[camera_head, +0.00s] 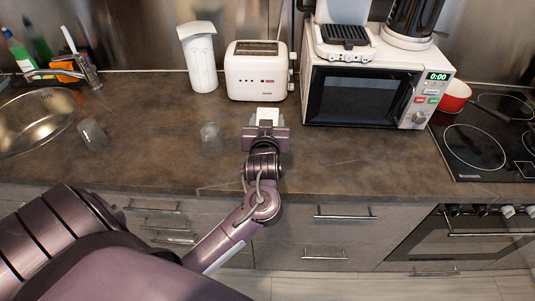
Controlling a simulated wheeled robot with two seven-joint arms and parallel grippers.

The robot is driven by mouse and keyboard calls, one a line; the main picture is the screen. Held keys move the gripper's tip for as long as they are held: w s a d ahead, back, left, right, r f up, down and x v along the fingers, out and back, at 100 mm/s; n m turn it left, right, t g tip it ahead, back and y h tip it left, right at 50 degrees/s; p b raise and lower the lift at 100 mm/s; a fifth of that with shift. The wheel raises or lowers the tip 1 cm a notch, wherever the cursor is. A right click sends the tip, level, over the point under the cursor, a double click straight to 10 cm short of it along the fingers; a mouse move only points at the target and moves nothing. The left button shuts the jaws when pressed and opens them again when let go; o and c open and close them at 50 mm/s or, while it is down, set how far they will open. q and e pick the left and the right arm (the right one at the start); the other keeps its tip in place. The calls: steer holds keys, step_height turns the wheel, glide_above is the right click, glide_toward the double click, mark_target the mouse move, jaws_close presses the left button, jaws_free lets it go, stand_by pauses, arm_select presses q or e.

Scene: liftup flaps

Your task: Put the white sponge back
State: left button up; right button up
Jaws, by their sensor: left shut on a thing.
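My left gripper (266,124) reaches over the brown counter (340,160), in front of the white toaster. It is shut on a small white block, the white sponge (267,114), which shows just beyond and between the fingers. The lower part of the sponge is hidden by the gripper. I cannot tell whether the sponge touches the counter. My right gripper is not in view.
A toaster (257,72) and paper roll (198,62) stand at the back. A microwave (360,95) is to the right, beside a red pot (454,96) and stove (480,145). Glasses (212,139) (92,134) stand left of the gripper; a sink (35,122) is far left.

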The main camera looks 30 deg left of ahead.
arm_select(q)
step_height(320, 180, down, 9)
steer(key=shift+w+d+r, duration=0.1)
steer(key=shift+r, duration=0.1)
step_height(320, 180, down, 4)
steer(key=shift+f+p, duration=0.1)
steer(key=shift+p, duration=0.25)
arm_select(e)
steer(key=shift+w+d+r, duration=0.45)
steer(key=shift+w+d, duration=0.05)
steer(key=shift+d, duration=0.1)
arm_select(q)
steer(key=o, duration=0.9)
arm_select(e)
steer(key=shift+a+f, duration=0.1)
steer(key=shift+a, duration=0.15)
